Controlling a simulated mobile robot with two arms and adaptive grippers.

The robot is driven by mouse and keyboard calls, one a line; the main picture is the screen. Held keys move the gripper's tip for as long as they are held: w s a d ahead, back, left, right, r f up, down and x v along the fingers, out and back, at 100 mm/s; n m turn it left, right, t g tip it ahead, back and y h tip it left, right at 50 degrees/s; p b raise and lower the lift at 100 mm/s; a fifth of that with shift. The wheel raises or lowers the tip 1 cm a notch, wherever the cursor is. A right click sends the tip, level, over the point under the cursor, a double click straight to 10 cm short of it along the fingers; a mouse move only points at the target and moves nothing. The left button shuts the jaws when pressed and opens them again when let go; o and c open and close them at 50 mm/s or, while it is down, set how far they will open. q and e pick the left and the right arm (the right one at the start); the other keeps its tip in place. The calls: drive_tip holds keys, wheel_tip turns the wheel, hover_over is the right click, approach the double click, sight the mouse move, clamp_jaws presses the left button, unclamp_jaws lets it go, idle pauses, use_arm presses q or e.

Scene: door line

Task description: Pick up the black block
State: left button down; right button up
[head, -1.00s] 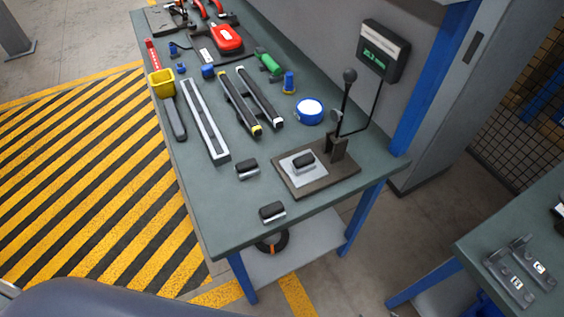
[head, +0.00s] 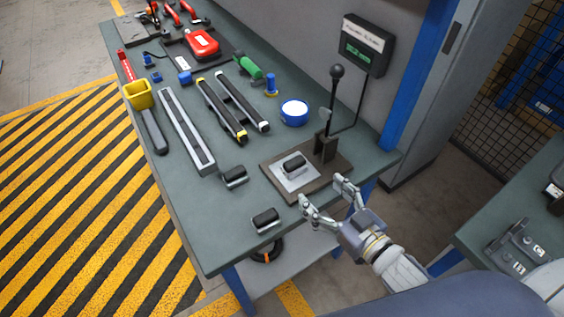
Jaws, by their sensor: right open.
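Three small black blocks with silvery lower parts show in the head view. One black block (head: 265,216) lies near the table's front edge. Another black block (head: 234,174) lies behind it, to the left. A third black block (head: 294,163) sits on the light plate of the lever fixture (head: 325,165). My right gripper (head: 322,190) is open and empty at the front edge of the fixture, to the right of the front block. Its fingers point toward the table. My left gripper is not in view.
The lever (head: 334,100) and a display box (head: 367,45) stand at the right. Bare tabletop surrounds the two loose blocks.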

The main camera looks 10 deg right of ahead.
sight(298, 167)
drive_tip(key=x, duration=0.3)
drive_tip(key=shift+w+a+r, duration=0.15)
drive_tip(key=shift+w+a, duration=0.05)
drive_tip(key=shift+w, duration=0.15)
drive_tip(key=shift+w+p, duration=0.3)
drive_tip(key=shift+w+a, duration=0.15)
drive_tip(key=shift+w, duration=0.1)
drive_tip(key=shift+x, duration=1.1)
drive_tip(key=shift+w+a+p, duration=0.1)
drive_tip(key=shift+w+p, duration=0.4)
drive_tip(key=x, duration=0.1)
drive_tip(key=p+x, duration=0.1)
drive_tip(key=x, duration=0.1)
drive_tip(key=shift+w, duration=0.1)
drive_tip(key=shift+w+a, duration=0.15)
drive_tip(key=shift+w, duration=0.3)
drive_tip(key=c, duration=1.5)
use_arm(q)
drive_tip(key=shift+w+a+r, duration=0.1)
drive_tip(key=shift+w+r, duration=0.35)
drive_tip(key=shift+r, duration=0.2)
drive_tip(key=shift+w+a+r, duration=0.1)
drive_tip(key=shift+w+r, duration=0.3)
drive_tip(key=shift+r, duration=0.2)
